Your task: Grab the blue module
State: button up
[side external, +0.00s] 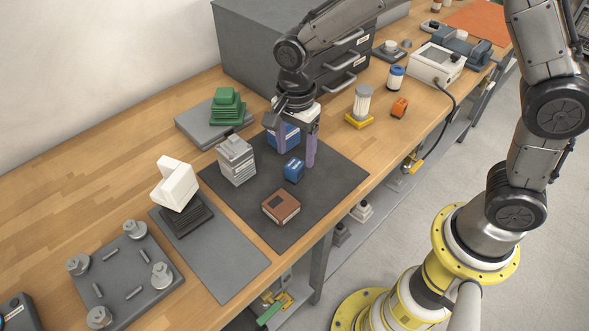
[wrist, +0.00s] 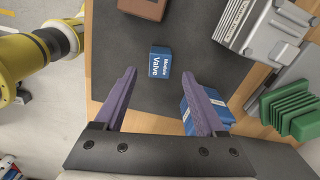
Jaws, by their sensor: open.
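A small blue block (side external: 293,169) with a white label lies on the dark mat; in the wrist view its label reads "Module Valve" (wrist: 160,61). A larger blue box (side external: 290,135) with a pale label stands farther back on the mat, partly hidden by my gripper; in the wrist view the right finger covers part of this box (wrist: 216,107). My gripper (side external: 296,159) is open and empty, its purple fingers pointing down just behind the small block. In the wrist view, the small block sits beyond the gap between the fingertips (wrist: 158,78), roughly centred.
A brown box (side external: 281,206) lies in front on the dark mat (side external: 321,190). A grey finned part (side external: 236,161) stands left of the blue boxes. A green stepped part (side external: 228,106) is behind it. A grey drawer cabinet (side external: 260,60) stands behind my gripper.

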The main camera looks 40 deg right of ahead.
aim_at(294, 164)
jog(key=shift+a+f, duration=0.15)
jog(key=shift+f, duration=1.15)
jog(key=shift+a+f, duration=0.1)
jog(key=shift+f, duration=1.2)
grip_shut()
